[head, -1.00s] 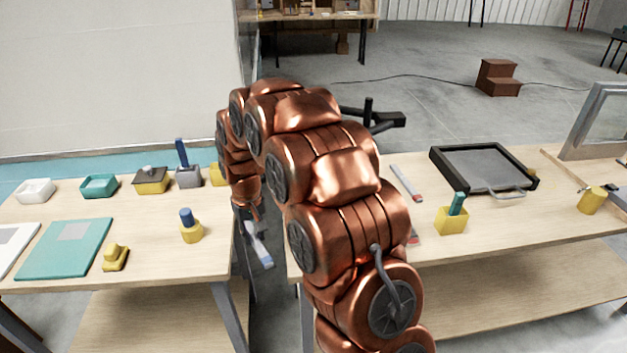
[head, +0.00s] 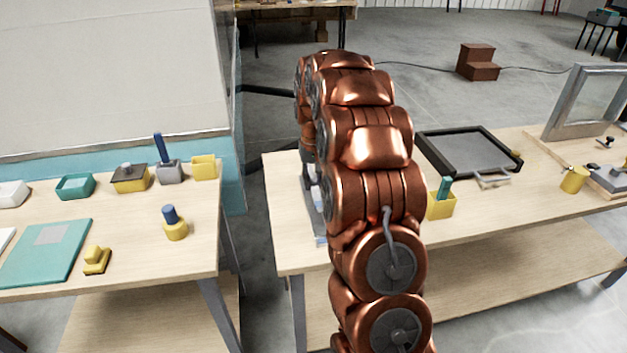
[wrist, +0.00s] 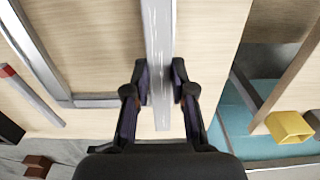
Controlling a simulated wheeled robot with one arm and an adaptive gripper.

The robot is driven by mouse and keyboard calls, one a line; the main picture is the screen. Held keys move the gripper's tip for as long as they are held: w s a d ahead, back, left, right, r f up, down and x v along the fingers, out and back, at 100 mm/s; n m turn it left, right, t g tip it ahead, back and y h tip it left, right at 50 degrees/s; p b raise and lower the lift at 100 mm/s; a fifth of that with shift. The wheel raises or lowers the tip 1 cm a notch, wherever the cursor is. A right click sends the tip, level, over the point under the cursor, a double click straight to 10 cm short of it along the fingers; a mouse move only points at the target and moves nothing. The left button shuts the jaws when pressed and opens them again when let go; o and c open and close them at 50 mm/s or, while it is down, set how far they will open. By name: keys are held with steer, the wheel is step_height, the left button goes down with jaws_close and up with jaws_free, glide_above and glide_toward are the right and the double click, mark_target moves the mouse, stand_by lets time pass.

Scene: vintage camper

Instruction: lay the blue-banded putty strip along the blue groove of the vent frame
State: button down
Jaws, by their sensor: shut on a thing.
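My gripper (wrist: 160,72) is shut on a long pale grey strip (wrist: 158,35), which runs between the fingers and up out of the wrist view. In the head view part of the held strip (head: 320,240), with a bluish end, shows beside my arm over the right table; the arm hides the rest. In the wrist view a grey angled frame (wrist: 95,102), which looks like the vent frame, lies on the wooden top left of the held strip. Its blue groove cannot be made out. I cannot tell whether strip and frame touch.
The right table (head: 285,222) also bears a black-rimmed tray (head: 425,145), a yellow holder (head: 440,205) and a standing metal-framed pane (head: 585,100). A red-ended strip (wrist: 8,71) lies beyond the frame. The left table (head: 140,225) stands across a gap, with several small items.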

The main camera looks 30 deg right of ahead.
steer(key=shift+s+f+b, duration=0.1)
steer(key=shift+b, duration=0.3)
steer(key=shift+f+b, duration=1.05)
steer(key=shift+f, duration=1.75)
steer(key=shift+b, duration=0.4)
steer(key=shift+f, duration=0.5)
steer(key=c, duration=0.9)
jaws_free()
steer(key=shift+r, duration=0.15)
